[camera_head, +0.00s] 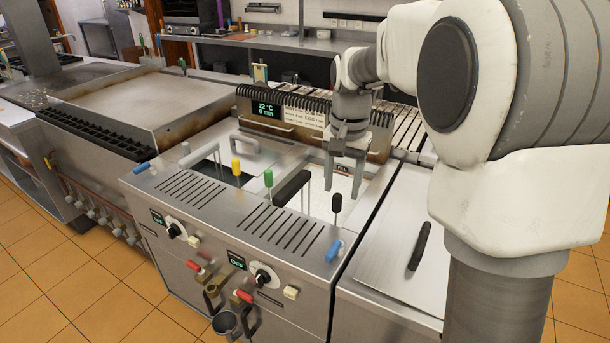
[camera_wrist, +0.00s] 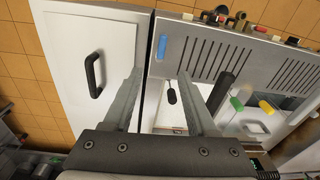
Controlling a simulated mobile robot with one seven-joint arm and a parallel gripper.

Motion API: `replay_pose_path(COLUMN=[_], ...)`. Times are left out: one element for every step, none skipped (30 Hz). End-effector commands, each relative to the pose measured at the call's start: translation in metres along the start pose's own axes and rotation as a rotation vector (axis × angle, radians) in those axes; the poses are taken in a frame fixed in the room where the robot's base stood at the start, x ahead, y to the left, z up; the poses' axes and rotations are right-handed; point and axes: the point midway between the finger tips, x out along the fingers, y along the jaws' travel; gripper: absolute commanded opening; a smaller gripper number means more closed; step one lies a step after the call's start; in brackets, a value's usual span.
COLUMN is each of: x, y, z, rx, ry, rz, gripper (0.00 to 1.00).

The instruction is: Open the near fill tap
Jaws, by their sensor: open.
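A blue handle (camera_head: 333,251) stands at the front right corner of the fryer top; it looks like the near fill tap, though no label on it is readable. In the wrist view the blue handle (camera_wrist: 162,47) shows just beyond the fingertips, toward the front edge. A second blue handle (camera_head: 141,167) is at the front left corner. My gripper (camera_head: 342,192) is open and empty, pointing down over the right basin, behind the near blue handle and apart from it. Its two fingers (camera_wrist: 159,72) show spread in the wrist view.
A black-knobbed rod (camera_head: 336,203) rises between my gripper and the blue handle. A black basket handle (camera_head: 292,188), a green knob (camera_head: 268,178) and a yellow knob (camera_head: 236,166) stand to the left. A lid with a black handle (camera_head: 419,246) lies to the right. A control housing (camera_head: 275,120) stands behind.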

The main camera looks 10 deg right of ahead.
Motion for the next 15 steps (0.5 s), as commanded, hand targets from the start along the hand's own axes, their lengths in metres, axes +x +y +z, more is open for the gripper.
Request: replay_pose_path(x=[0.016, 0.022, 0.028, 0.032, 0.035, 0.038, 0.041, 0.042, 0.044, 0.045, 0.048, 0.051, 0.055, 0.059, 0.066], y=[-0.005, -0.007, -0.009, -0.011, -0.012, -0.013, -0.014, -0.014, -0.015, -0.015, -0.015, -0.014, -0.014, -0.014, -0.014], z=[-0.007, -0.011, -0.015, -0.017, -0.019, -0.021, -0.022, -0.022, -0.023, -0.023, -0.023, -0.023, -0.022, -0.022, -0.022], rx=[0.020, 0.030, 0.044, 0.052, 0.058, 0.065, 0.070, 0.073, 0.076, 0.077, 0.077, 0.077, 0.077, 0.077, 0.077], ry=[-0.016, -0.022, -0.029, -0.034, -0.037, -0.041, -0.043, -0.045, -0.046, -0.047, -0.047, -0.048, -0.049, -0.049, -0.049], rz=[0.013, 0.018, 0.024, 0.028, 0.031, 0.035, 0.037, 0.039, 0.040, 0.041, 0.041, 0.041, 0.042, 0.042, 0.042], gripper=[0.57, 0.57, 0.57, 0.57, 0.57, 0.57, 0.57, 0.57, 0.57, 0.57, 0.57, 0.57, 0.57, 0.57, 0.57])
